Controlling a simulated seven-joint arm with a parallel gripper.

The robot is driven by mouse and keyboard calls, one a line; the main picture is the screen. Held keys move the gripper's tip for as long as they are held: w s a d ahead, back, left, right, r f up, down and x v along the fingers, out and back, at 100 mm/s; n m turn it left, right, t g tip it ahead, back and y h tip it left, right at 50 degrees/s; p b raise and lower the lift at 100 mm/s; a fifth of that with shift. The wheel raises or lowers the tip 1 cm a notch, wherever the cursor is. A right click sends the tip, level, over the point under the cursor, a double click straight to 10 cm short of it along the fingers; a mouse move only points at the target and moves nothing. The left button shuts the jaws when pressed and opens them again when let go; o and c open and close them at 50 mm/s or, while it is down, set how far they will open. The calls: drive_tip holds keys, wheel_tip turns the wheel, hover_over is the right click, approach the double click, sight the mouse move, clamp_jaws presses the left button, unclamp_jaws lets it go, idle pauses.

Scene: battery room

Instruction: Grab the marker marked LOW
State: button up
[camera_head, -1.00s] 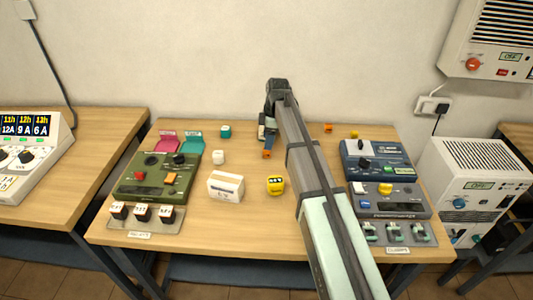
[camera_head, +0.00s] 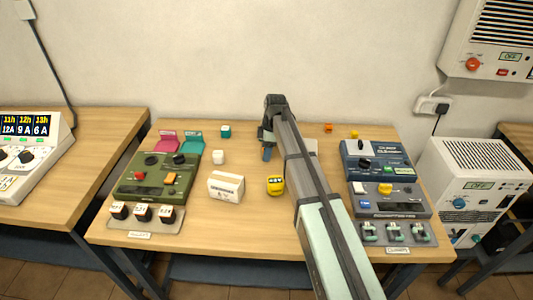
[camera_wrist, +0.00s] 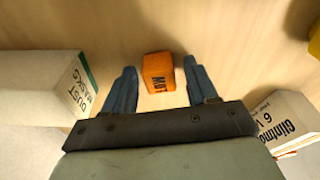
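An orange block-shaped marker (camera_wrist: 158,72) lies on the wooden table in the wrist view. Its dark lettering is turned and too blurred to read surely. My gripper (camera_wrist: 161,85) is open, with one blue finger on each side of the marker and a visible gap to each. In the head view my gripper (camera_head: 267,152) is low over the back middle of the table and hides that marker. A yellow marker (camera_head: 275,185) with unreadable dark lettering stands nearer the front. Other small blocks are teal (camera_head: 225,131), white (camera_head: 218,157), orange (camera_head: 328,128) and yellow (camera_head: 354,134).
In the wrist view, a DUST MASKS box (camera_wrist: 42,88) is close left and a white 6 V box (camera_wrist: 290,122) close right. In the head view, a white box (camera_head: 225,187), a green control panel (camera_head: 157,176) and a blue-grey panel (camera_head: 378,161) stand on the table.

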drive_tip(key=c, duration=0.9)
drive_tip(key=shift+r, duration=0.1)
